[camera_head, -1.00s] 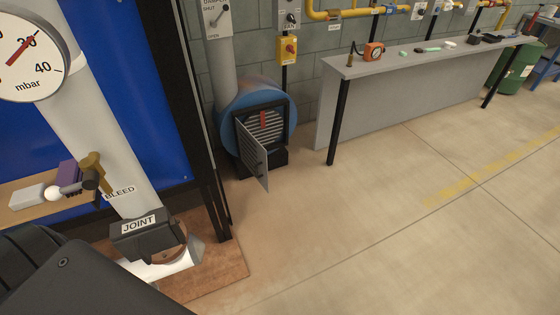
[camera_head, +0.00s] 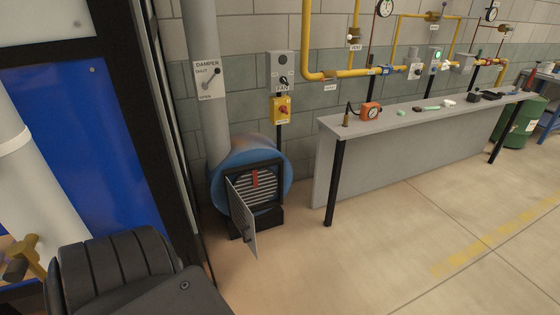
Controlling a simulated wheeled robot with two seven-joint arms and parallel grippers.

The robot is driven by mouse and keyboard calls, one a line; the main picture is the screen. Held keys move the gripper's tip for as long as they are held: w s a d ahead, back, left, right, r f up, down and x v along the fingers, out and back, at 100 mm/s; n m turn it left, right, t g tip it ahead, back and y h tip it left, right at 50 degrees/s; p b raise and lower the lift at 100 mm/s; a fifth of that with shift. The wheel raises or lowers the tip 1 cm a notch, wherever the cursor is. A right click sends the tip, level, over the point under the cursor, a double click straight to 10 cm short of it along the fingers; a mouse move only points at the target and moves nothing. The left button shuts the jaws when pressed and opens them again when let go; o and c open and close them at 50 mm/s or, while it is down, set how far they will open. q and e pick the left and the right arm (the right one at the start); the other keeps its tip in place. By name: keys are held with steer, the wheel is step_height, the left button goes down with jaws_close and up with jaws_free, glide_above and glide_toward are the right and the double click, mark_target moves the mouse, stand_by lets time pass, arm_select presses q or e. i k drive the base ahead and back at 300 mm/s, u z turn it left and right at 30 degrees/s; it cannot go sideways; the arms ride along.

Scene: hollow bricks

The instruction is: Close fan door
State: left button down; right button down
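The fan (camera_head: 283,181) is a round blue housing on the floor against the block wall, with a grey duct rising from it. Its grey fan door (camera_head: 241,216) is hinged at the left of the square black-framed opening and stands open, swung out toward me. Behind it, the opening shows a slatted grille (camera_head: 262,190) with a red piece in front. One of my dark arm parts shows at the lower left, well apart from the door. No gripper fingers are in view.
A grey bench (camera_head: 400,130) with small tools stands right of the fan. A yellow switch box (camera_head: 281,110) and a damper lever plate (camera_head: 208,79) are above it. A dark frame post (camera_head: 175,140) with a blue panel is at left. The floor ahead is clear.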

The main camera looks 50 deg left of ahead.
mark_target(243, 218)
steer(key=u, duration=0.25)
steer(key=i, duration=0.9)
steer(key=u, duration=0.85)
